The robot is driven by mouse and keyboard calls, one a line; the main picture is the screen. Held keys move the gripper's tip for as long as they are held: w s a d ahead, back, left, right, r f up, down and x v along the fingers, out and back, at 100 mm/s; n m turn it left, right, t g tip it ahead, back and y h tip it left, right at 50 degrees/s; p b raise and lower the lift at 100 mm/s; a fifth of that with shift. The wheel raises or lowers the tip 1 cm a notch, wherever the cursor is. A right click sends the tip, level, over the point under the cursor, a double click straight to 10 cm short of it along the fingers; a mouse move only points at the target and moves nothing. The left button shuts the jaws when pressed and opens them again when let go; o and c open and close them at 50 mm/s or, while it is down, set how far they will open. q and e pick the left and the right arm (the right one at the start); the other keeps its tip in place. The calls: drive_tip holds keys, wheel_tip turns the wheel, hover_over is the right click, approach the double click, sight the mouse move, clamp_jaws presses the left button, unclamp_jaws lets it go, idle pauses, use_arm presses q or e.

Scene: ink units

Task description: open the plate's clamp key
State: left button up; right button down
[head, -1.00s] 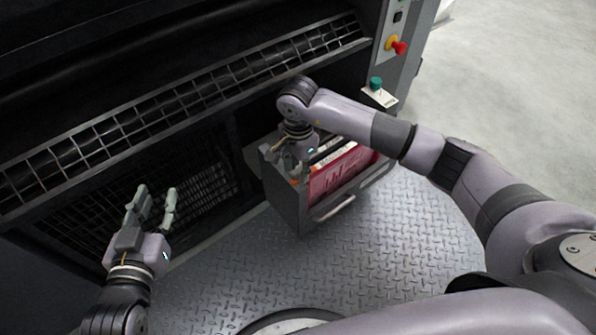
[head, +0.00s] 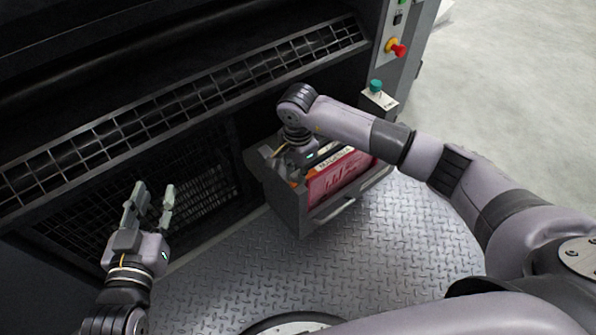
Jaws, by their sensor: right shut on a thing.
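A dark drawer-like unit (head: 283,207) stands out from the machine front at the centre. It holds a red plate or cartridge (head: 335,176) with pale markings and a white strip along its top. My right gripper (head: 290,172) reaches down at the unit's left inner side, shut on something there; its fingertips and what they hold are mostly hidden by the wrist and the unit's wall. I cannot make out the clamp key itself. My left gripper (head: 152,195) is open and empty, fingers up, in front of the lower grille.
A long wire guard (head: 190,100) runs across the machine above the unit. A red emergency button (head: 399,50) and a teal knob (head: 376,86) are on the right post. The unit has a front handle (head: 333,210). Diamond-plate floor (head: 390,235) is clear in front.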

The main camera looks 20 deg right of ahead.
use_arm(q)
drive_tip(key=shift+f, duration=0.1)
use_arm(e)
drive_tip(key=shift+m, duration=0.3)
drive_tip(key=shift+r, duration=0.1)
drive_tip(key=m+p, duration=0.2)
drive_tip(key=m, duration=0.5)
drive_tip(key=m+p, duration=0.3)
drive_tip(key=m, duration=0.3)
use_arm(q)
drive_tip(key=s+a+f+g+y, duration=0.1)
drive_tip(key=s+a+f+g, duration=0.2)
drive_tip(key=s+f+g, duration=0.2)
drive_tip(key=s+a+f+g+y+p, duration=0.1)
drive_tip(key=s+a+f+g+y, duration=0.1)
drive_tip(key=s+f+g, duration=0.4)
drive_tip(key=shift+s+a+n+g+p, duration=0.3)
drive_tip(key=shift+s+a+g, duration=0.35)
drive_tip(key=shift+s, duration=2.1)
use_arm(e)
drive_tip(key=shift+m, duration=2.1)
use_arm(q)
drive_tip(key=shift+f, duration=0.2)
use_arm(e)
drive_tip(key=c, duration=1.6)
unclamp_jaws()
drive_tip(key=shift+o, duration=0.2)
